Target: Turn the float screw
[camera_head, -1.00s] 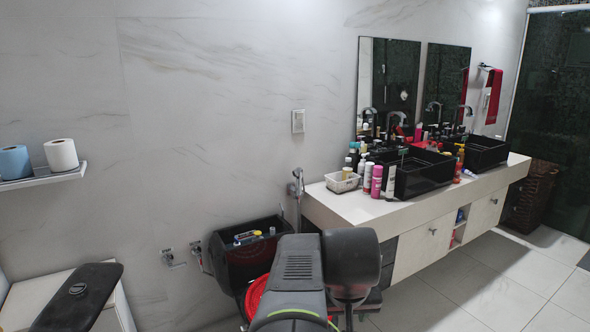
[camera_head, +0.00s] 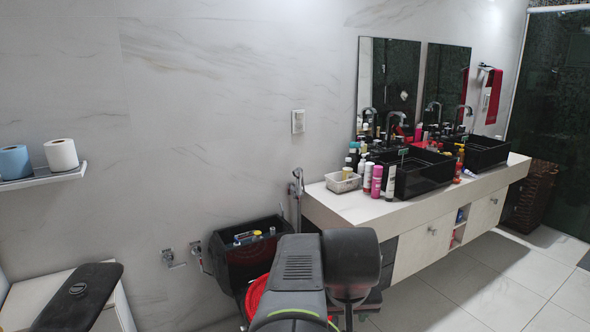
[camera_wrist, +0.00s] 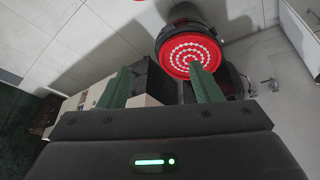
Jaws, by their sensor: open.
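I cannot make out a float screw in either view. A white box-like fixture with a black slab on top (camera_head: 88,290) stands at the lower left in the head view; no screw shows on it. Two small metal wall fittings, one of them a valve-like piece (camera_head: 172,259), sit on the wall to its right; a fitting also shows in the wrist view (camera_wrist: 270,84). My gripper (camera_wrist: 160,70) is open, its two green fingers apart with nothing held. In the head view my arm hides what lies in front of it.
A red disc with pale dots (camera_wrist: 188,50) shows past my fingers in the wrist view. A counter (camera_head: 365,207) with black sinks and bottles runs right. The floor (camera_head: 480,290) at right is clear.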

